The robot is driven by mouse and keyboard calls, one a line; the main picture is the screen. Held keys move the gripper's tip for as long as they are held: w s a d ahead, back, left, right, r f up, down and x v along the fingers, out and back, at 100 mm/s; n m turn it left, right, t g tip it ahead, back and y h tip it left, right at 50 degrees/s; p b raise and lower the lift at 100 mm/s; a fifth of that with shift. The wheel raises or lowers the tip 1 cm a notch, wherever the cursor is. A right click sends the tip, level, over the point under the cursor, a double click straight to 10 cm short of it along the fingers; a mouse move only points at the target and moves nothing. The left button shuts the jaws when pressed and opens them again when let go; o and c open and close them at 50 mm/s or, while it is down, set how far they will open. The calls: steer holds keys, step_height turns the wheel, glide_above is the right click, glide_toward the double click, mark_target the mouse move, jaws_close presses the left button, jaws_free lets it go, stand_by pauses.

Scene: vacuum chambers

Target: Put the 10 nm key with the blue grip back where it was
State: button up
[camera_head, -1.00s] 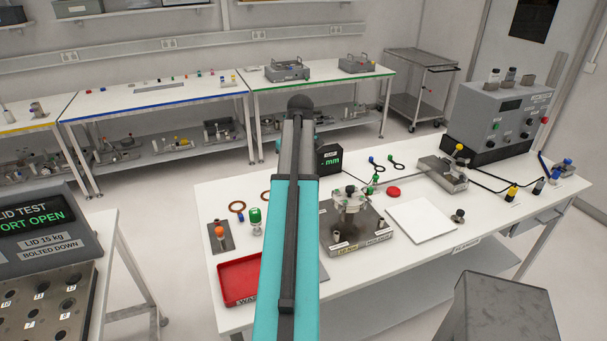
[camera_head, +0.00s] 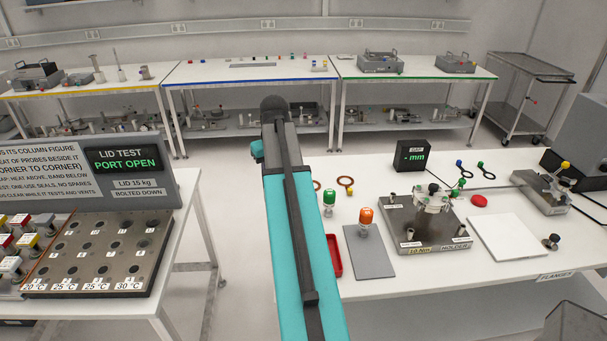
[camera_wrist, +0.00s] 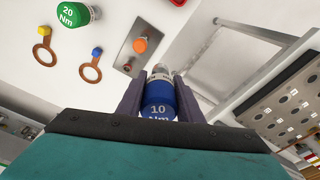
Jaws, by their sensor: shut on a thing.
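The blue-gripped key (camera_wrist: 158,102), marked 10 Nm, is between my gripper's (camera_wrist: 160,78) fingers in the wrist view. The gripper is shut on it, and the key's metal end points away from the camera. My own arm hides the gripper and the blue key in the head view. An orange-topped key (camera_head: 366,220) stands on a grey plate (camera_head: 370,262), which also shows ahead of the fingers in the wrist view (camera_wrist: 125,52). A green key (camera_head: 329,200) stands on the table to its left; its 20 Nm mark reads in the wrist view (camera_wrist: 75,14).
A metal holder block (camera_head: 425,236) and a white pad (camera_head: 508,237) lie right of the plate. A red tray (camera_head: 334,257) is partly behind my arm. The lid test stand (camera_head: 100,265) is at left, with a floor gap (camera_head: 240,250) before the table.

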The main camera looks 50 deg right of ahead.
steer(key=w+a+f+n+b, duration=0.15)
steer(key=w+a, duration=0.35)
steer(key=a, duration=0.6)
steer(key=w+a+f+n+b, duration=0.15)
steer(key=w+a, duration=0.35)
steer(key=a, duration=0.6)
steer(key=a+f+n+b, duration=0.1)
steer(key=a+f+b, duration=0.2)
steer(key=a, duration=1.8)
steer(key=shift+w+a+f+y, duration=0.25)
steer(key=shift+w+f+y, duration=0.05)
steer(key=shift+f, duration=0.25)
